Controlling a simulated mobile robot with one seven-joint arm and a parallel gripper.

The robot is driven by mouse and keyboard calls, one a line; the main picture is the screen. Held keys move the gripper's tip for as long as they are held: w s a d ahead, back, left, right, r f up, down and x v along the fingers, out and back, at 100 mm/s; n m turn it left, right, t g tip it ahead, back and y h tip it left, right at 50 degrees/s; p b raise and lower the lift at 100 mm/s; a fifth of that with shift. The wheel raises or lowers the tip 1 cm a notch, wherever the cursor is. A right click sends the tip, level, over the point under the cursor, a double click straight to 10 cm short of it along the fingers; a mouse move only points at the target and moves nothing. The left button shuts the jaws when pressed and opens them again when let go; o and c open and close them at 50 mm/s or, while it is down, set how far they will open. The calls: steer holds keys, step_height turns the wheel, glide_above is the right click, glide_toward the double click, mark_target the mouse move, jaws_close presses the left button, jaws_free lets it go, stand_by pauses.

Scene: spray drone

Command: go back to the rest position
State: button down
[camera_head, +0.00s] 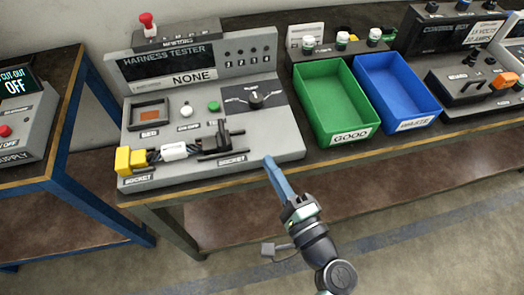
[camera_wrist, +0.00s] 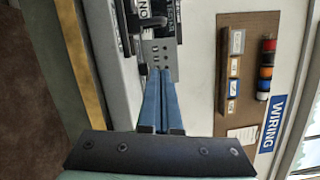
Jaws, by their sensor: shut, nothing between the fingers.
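My gripper (camera_head: 268,162) is shut and empty in the head view, its blue fingers together just at the front right edge of the harness tester (camera_head: 285,150). The arm reaches up from the bottom of that view. In the wrist view my gripper (camera_wrist: 160,72) shows two long blue fingers with tips close together, nothing between them, pointing towards a grey panel. I cannot tell whether the fingertips touch the tester.
A wire harness with a yellow connector (camera_head: 123,160) lies along the tester's front. A green bin (camera_head: 355,134) and a blue bin (camera_head: 427,110) stand to the right. A blue-framed table (camera_head: 62,130) is at left. Open floor (camera_head: 430,250) lies in front. The wrist view shows a wiring board (camera_wrist: 248,70).

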steer(key=shift+s+d, duration=0.15)
steer(key=shift+s, duration=0.25)
steer(key=w+r+n+t+h+p, duration=0.1)
steer(key=w+r+n, duration=0.25)
steer(key=r, duration=0.55)
steer(key=w+a+r+n+t+h+p, duration=0.1)
steer(key=w+r+n, duration=0.25)
steer(key=r, duration=0.65)
steer(key=w+r+n+h+p, duration=0.1)
steer(key=w+r+n, duration=0.25)
steer(key=r, duration=0.55)
steer(key=s+r+n+t+h+p, duration=0.1)
steer(key=s+r+t+h, duration=0.2)
steer(key=s+r, duration=0.4)
steer(key=s+d+r+n+t+h+p, duration=0.1)
steer(key=s+r+t, duration=0.5)
steer(key=r, duration=1.7)
steer(key=s+n+h, duration=0.1)
steer(key=h, duration=0.1)
steer(key=shift+d+r+t+h, duration=0.15)
steer(key=shift+r+t+h, duration=0.15)
steer(key=shift+h, duration=0.1)
steer(key=shift+w+f, duration=0.1)
